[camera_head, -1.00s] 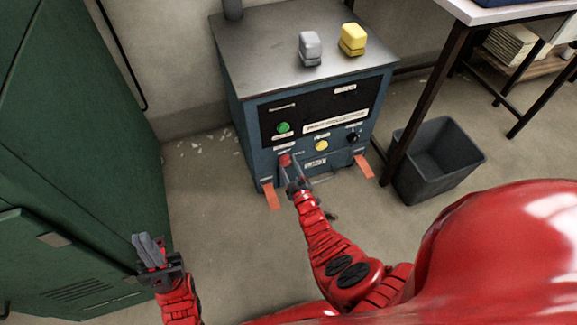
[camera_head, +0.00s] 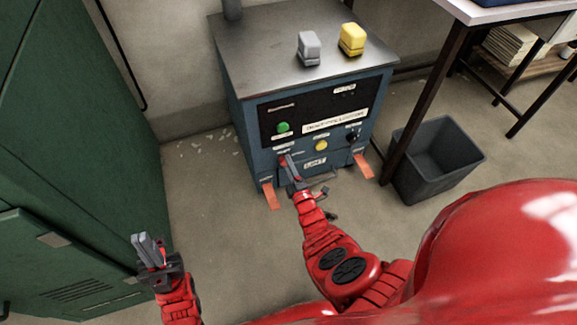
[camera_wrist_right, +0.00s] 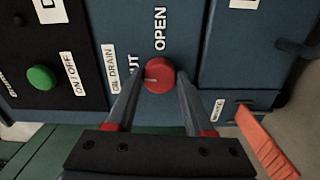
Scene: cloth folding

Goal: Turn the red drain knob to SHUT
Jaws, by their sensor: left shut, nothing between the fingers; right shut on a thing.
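The red drain knob (camera_wrist_right: 159,75) sits on the front of the blue machine, with its pale pointer mark facing left in the right wrist view. The OPEN label (camera_wrist_right: 160,28) is above the knob. A label ending in UT (camera_wrist_right: 134,66) is to its left, partly hidden by a finger. My right gripper (camera_wrist_right: 159,84) is shut on the knob, one finger on each side; in the head view the gripper (camera_head: 289,165) covers most of the knob. My left gripper (camera_head: 147,240) is shut and empty, well away from the machine, near the green cabinet.
The blue machine (camera_head: 246,150) also carries a green button (camera_head: 283,127), a yellow button (camera_head: 321,146) and a black knob (camera_head: 352,137). Orange strips (camera_head: 271,196) lie at its foot. A dark bin (camera_head: 440,160) stands to the right. The green cabinet (camera_head: 75,150) is at left.

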